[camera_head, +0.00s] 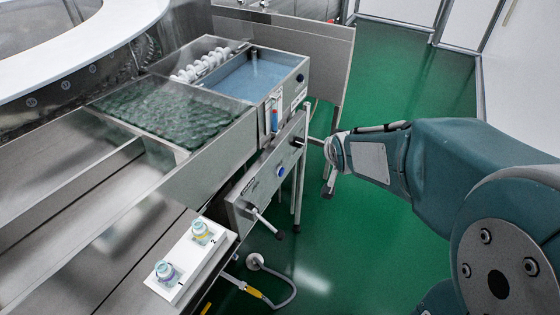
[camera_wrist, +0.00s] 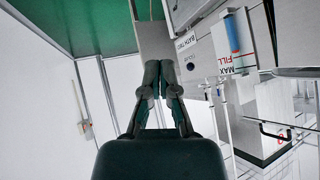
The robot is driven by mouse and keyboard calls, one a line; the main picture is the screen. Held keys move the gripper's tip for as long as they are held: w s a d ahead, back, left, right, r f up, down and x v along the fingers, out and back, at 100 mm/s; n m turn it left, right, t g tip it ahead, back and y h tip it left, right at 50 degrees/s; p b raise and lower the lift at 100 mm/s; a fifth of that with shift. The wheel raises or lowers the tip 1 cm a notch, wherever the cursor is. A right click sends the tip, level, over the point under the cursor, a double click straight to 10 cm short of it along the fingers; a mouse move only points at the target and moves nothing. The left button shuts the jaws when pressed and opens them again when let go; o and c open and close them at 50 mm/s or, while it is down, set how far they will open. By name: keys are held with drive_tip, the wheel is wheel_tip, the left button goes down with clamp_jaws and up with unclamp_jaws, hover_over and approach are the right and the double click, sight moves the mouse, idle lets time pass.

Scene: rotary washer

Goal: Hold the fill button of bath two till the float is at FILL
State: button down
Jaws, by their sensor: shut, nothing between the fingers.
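Bath two (camera_head: 250,76) holds blue liquid at the top middle of the head view. A round dark button (camera_head: 300,78) sits on its end panel. Its level gauge (camera_head: 275,120) shows blue and red parts. The float's exact level is not clear. My gripper (camera_wrist: 158,66) is shut and empty, to the left of these labels; contact with the panel cannot be told.
A lower panel (camera_head: 262,185) carries a blue button (camera_head: 281,172) and a lever (camera_head: 266,222). A bath with greenish liquid (camera_head: 170,112) adjoins bath two. Green floor (camera_head: 390,70) is open at right.

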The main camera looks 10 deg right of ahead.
sight(282, 172)
drive_tip(key=w+d+f+m+t+y, duration=0.1)
drive_tip(key=w+f+m+t, duration=0.15)
drive_tip(key=w+f, duration=0.9)
wheel_tip(282, 172, down, 15)
drive_tip(key=s+m+t+y, duration=0.1)
drive_tip(key=m+t+y, duration=0.1)
drive_tip(key=m+t, duration=0.1)
drive_tip(key=shift+s+f, duration=0.2)
drive_tip(key=shift+a, duration=0.15)
drive_tip(key=w+a, duration=0.5)
drive_tip(key=a, duration=0.2)
drive_tip(key=shift+w+a, duration=0.1)
drive_tip(key=shift+w, duration=0.05)
idle(0.9)
drive_tip(key=shift+w+a+r, duration=0.1)
drive_tip(key=shift+w+a, duration=0.05)
drive_tip(key=shift+a, duration=0.1)
